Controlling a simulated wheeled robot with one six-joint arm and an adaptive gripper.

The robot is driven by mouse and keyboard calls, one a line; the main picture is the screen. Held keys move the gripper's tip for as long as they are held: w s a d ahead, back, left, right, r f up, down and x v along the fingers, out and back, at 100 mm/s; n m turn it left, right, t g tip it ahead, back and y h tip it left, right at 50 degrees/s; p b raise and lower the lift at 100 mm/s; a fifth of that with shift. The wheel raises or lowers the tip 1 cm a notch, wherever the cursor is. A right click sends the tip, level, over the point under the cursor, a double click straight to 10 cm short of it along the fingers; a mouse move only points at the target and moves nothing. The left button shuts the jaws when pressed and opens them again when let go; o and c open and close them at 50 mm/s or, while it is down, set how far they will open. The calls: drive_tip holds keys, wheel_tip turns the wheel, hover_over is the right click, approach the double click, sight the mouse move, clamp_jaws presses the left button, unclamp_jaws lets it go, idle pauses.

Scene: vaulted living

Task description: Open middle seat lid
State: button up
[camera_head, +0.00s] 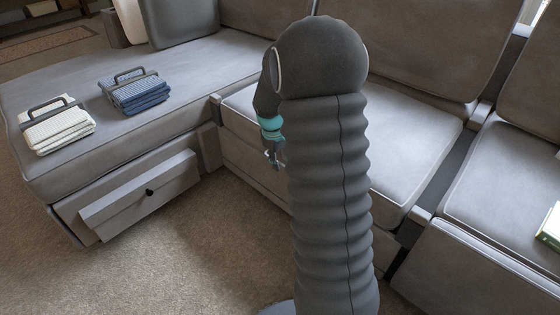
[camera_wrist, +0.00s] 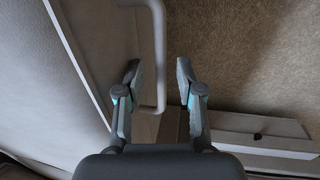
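The middle seat lid (camera_head: 415,125) is a grey cushioned seat that looks flat and closed; my arm hides part of it. My gripper (camera_head: 272,155) hangs in front of the seat's left front edge. In the wrist view my gripper (camera_wrist: 158,66) has its two fingers apart, with nothing clamped. A grey handle bar (camera_wrist: 158,45) runs between and beyond the fingertips, beside the pale seat edge (camera_wrist: 72,45). I cannot tell whether the fingers touch the bar. The handle is not clear in the head view.
A chaise on the left holds folded white towels (camera_head: 55,127) and blue towels (camera_head: 137,93) in handled carriers. Its drawer (camera_head: 140,195) sticks out at the front. A right-hand seat (camera_head: 510,190) holds a book (camera_head: 550,228). Carpet (camera_head: 200,255) is clear in front.

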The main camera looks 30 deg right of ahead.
clamp_jaws()
drive_tip(key=shift+r, duration=0.1)
